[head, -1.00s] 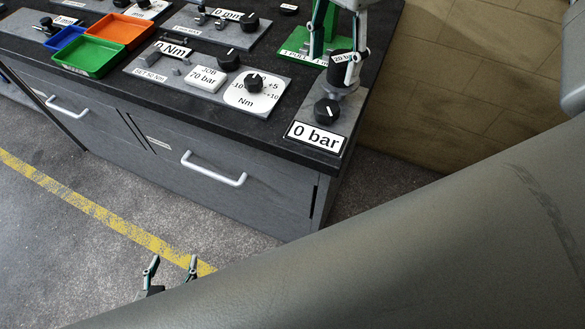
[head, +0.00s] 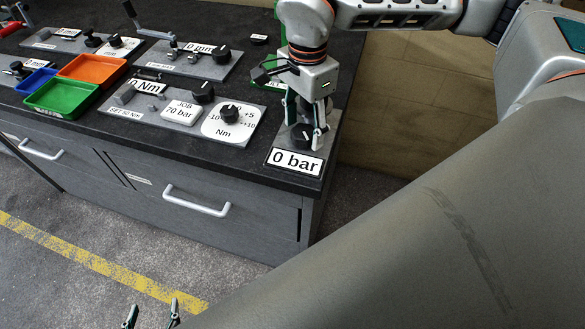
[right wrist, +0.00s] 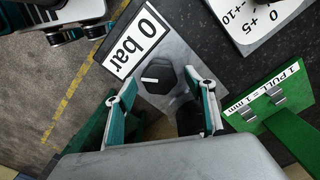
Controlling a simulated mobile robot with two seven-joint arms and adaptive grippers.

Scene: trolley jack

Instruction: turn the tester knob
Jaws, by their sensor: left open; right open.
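The tester knob (head: 301,133) is black with a white pointer line. It sits on a grey plate behind a sign reading "0 bar" (head: 295,162) at the bench's front right corner. My right gripper (head: 308,135) is open above it, pointing down. In the right wrist view the knob (right wrist: 157,80) lies between the parted fingertips (right wrist: 160,78), with visible gaps; I see no clear contact. The sign (right wrist: 138,40) is readable there. My left gripper (head: 150,314) is open and empty, low over the floor at the bottom of the head view.
A torque panel with a dial knob (head: 229,114) lies left of the tester. Green (head: 62,97) and orange (head: 92,68) trays stand further left. In the right wrist view, a dark cylinder (right wrist: 188,119) and a green stand (right wrist: 285,125) are close to the right finger.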

